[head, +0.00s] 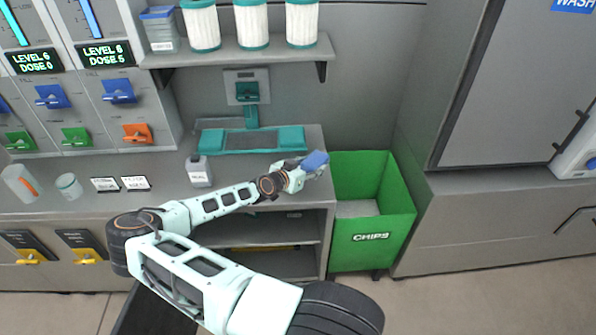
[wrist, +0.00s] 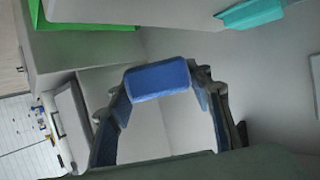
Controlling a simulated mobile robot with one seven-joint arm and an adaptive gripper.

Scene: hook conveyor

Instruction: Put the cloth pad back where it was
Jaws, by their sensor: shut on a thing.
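The blue cloth pad (head: 316,160) is held at the tip of my gripper (head: 304,166), above the right end of the counter, close to the green bin. In the wrist view the cloth pad (wrist: 158,79) spans the gap between my two fingertips, and my gripper (wrist: 160,88) is shut on it. Where the pad was before cannot be told from these views.
The green chips bin (head: 372,237) stands open just right of the counter. A teal-edged device (head: 251,140) sits at the back of the counter. A small grey bottle (head: 199,171) stands left of my gripper. A shelf (head: 240,52) with white canisters hangs above.

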